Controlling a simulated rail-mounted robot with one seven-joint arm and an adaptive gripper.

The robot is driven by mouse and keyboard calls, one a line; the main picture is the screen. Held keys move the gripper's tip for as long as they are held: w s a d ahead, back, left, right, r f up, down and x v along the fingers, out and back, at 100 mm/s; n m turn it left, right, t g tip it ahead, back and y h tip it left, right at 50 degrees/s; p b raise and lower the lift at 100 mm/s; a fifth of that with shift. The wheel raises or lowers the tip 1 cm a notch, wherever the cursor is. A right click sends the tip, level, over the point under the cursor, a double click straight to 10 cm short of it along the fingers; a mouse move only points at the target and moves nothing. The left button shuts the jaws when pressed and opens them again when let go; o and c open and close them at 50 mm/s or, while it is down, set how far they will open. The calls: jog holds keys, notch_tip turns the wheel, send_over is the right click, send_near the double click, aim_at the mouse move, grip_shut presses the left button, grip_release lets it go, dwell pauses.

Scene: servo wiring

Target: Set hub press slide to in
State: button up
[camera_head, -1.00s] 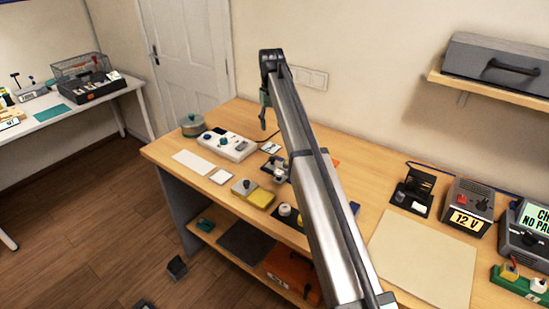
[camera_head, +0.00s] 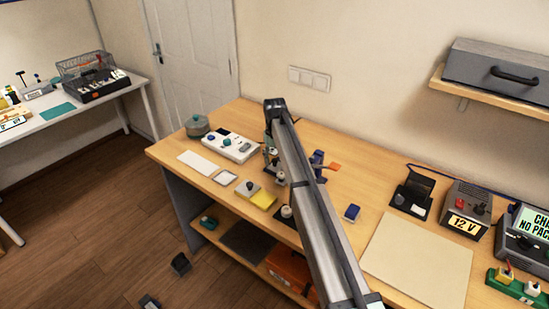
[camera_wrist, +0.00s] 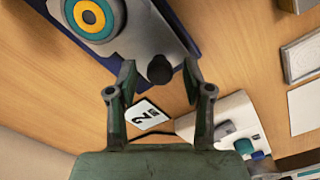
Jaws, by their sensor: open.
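In the wrist view a grey slide (camera_wrist: 140,35) with a black round knob (camera_wrist: 160,69) sits on a dark blue base; I take this for the hub press slide. A yellow and teal ring (camera_wrist: 90,17) is at its upper left. My gripper (camera_wrist: 158,82) is open, with one finger on each side of the knob and nothing clearly held; I cannot tell whether either finger touches it. In the head view my gripper (camera_head: 268,150) is low over the bench, largely behind my arm, which hides part of the press. Whether the slide is in or out is unclear.
A white unit with knobs (camera_head: 230,146) stands close by on the bench (camera_head: 345,205), and also shows in the wrist view (camera_wrist: 232,118). A numbered card (camera_wrist: 147,115) lies beside the press. A blue piece with an orange handle (camera_head: 329,167) is right of my arm.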

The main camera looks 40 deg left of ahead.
grip_shut()
jog(key=d, duration=0.9)
jog(key=shift+w+d+f, duration=0.1)
jog(key=shift+w+d, duration=0.05)
jog(key=shift+w, duration=0.05)
grip_release()
jog(key=shift+w, duration=0.1)
notch_tip(320, 180, up, 12)
dwell(0.4)
